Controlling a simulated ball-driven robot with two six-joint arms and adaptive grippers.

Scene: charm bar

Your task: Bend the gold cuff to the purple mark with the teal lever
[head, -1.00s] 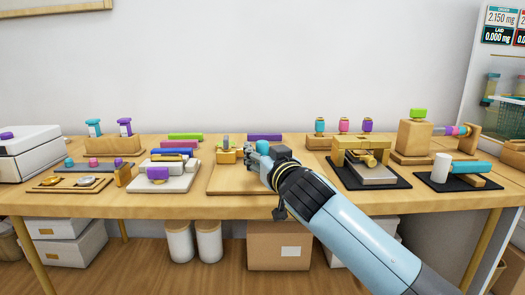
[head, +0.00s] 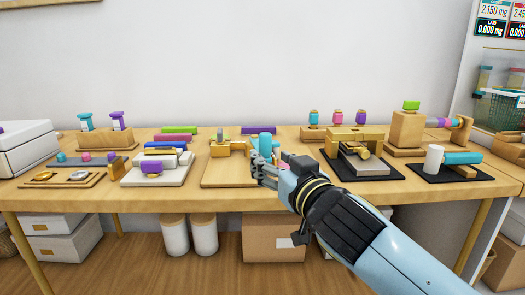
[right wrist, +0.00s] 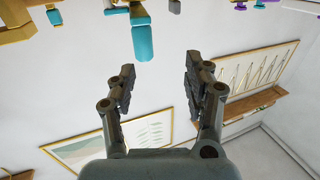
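The teal lever handle (head: 265,143) stands upright on the bending fixture, joined to gold-coloured parts (head: 220,148) on a wooden board (head: 228,180). My right gripper (head: 262,170) is in front of the lever in the head view. In the right wrist view its fingers (right wrist: 160,85) are apart with nothing between them, and the handle is beyond the tips. I cannot make out the gold cuff or the purple mark on the fixture. My left gripper is not in view.
A tray (head: 62,184) with gold and silver pieces lies at left, beside a pale block stand (head: 152,180). A gold press (head: 352,140) on a black mat stands right of the fixture. A purple bar (head: 259,130) lies behind. Bare table shows along the front edge.

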